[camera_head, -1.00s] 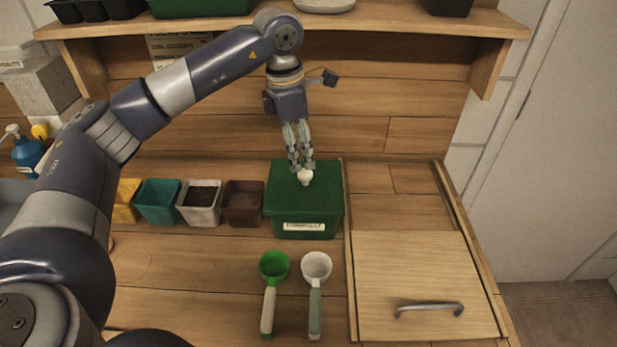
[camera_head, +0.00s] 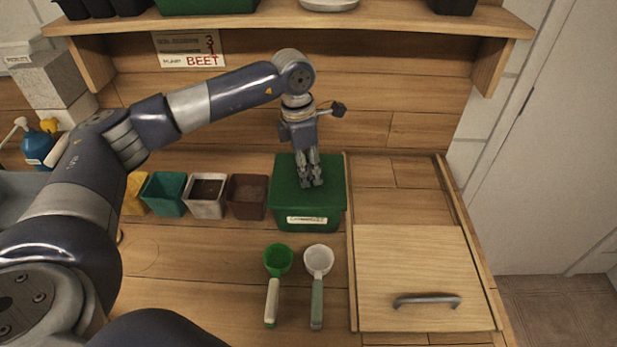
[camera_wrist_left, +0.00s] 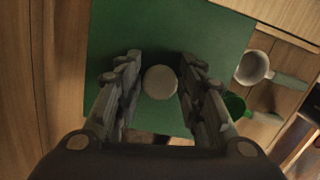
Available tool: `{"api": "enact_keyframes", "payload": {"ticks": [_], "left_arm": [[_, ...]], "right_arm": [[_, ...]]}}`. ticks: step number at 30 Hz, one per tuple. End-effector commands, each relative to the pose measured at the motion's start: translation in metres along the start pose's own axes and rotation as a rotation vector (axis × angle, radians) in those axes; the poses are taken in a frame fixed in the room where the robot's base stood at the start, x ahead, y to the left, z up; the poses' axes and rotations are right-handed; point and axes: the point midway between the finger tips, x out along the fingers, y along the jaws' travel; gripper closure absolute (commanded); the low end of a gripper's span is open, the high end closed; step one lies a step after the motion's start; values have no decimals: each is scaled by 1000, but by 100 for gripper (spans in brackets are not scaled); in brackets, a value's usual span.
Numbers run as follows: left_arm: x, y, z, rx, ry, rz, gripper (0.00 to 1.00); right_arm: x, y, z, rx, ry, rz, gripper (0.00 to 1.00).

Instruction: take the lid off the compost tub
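The compost tub (camera_head: 306,219) is a green box with a white front label, standing on the bench against the back boards. Its green lid (camera_head: 333,177) is on it and looks level. My left gripper (camera_head: 312,184) points down over the middle of the lid. In the left wrist view the lid's round white knob (camera_wrist_left: 160,82) lies between the two fingers (camera_wrist_left: 160,72), which are apart, with a narrow gap beside the knob. The knob is hidden behind the fingers in the head view. My right gripper is not in view.
Several small pots, including a brown one (camera_head: 247,196), stand close left of the tub. A green scoop (camera_head: 278,259) and a white scoop (camera_head: 319,260) lie in front. A wooden panel with a handle (camera_head: 427,301) is at right. A shelf (camera_head: 400,22) overhangs behind.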

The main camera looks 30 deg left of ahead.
Motion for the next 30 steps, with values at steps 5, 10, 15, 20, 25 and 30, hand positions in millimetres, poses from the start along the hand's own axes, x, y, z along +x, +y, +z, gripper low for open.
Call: {"api": "enact_keyframes", "payload": {"ticks": [5, 10, 15, 20, 25, 30], "left_arm": [[1, 0, 0, 0, 1, -1, 98], [1, 0, 0, 0, 2, -1, 98], [-1, 0, 0, 0, 1, -1, 98], [-11, 0, 2, 0, 0, 2, 98], [-34, -4, 1, 1, 0, 1, 98], [-37, -35, -18, 3, 0, 1, 98]], "right_arm": [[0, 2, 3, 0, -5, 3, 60], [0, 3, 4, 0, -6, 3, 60], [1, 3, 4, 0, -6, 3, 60], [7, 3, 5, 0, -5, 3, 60], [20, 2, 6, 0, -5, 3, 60], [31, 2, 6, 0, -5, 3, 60]]}}
